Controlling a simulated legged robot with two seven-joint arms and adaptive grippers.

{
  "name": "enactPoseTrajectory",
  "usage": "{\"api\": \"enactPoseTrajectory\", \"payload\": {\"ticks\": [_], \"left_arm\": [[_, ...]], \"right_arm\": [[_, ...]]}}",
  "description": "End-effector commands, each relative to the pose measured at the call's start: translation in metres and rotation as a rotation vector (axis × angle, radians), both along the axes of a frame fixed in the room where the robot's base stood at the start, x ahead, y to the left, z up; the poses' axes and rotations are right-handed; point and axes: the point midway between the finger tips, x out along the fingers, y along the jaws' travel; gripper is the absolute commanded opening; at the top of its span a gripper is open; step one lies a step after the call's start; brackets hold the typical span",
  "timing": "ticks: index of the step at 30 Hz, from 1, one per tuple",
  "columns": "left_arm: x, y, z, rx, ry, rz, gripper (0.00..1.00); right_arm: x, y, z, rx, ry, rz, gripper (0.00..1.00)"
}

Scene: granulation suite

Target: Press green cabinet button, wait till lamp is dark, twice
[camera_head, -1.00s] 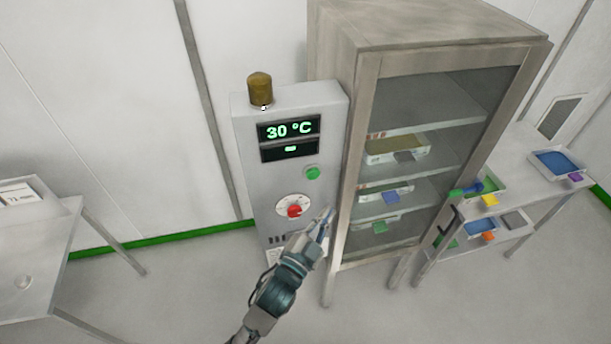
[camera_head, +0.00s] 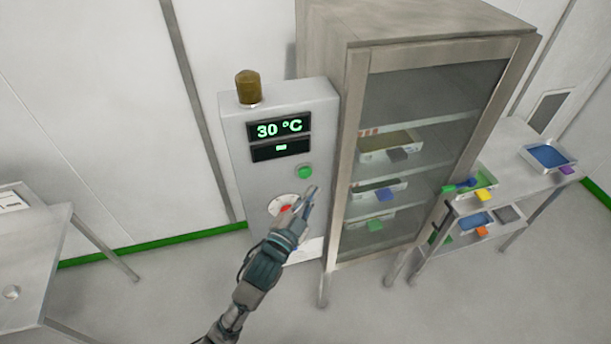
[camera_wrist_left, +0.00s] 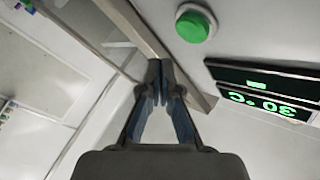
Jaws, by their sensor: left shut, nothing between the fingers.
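The green button (camera_head: 304,172) sits on the front of the grey control box, below the displays. It also shows large at the top of the left wrist view (camera_wrist_left: 195,24). The amber-brown lamp (camera_head: 249,87) on top of the box looks dull. My left gripper (camera_head: 310,192) is shut and empty, just below the button in the head view. In the left wrist view its fingertips (camera_wrist_left: 160,68) are apart from the button. The arm partly hides the red knob (camera_head: 285,209). My right gripper is not in view.
The upper display (camera_head: 281,127) reads 30 °C. A glass-fronted cabinet (camera_head: 345,150) with trays on shelves stands right of the box. A side table (camera_head: 517,170) with trays is farther right. Another table (camera_head: 45,265) is at the left, with open floor between.

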Motion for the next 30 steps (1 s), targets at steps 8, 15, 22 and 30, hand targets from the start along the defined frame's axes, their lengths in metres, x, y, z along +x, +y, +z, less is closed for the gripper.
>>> {"api": "enactPoseTrajectory", "payload": {"ticks": [8,15,22,30], "left_arm": [[0.023,0.007,0.001,0.001,0.000,0.000,0.00],[0.027,0.008,0.000,-0.001,0.000,0.000,0.00],[0.026,0.008,0.001,0.000,0.000,0.000,0.00],[0.026,0.008,0.000,0.000,0.000,0.000,0.00]], "right_arm": [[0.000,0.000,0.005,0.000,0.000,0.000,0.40],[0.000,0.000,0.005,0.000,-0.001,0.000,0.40],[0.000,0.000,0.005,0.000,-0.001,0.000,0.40],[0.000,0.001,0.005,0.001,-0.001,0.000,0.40]]}}
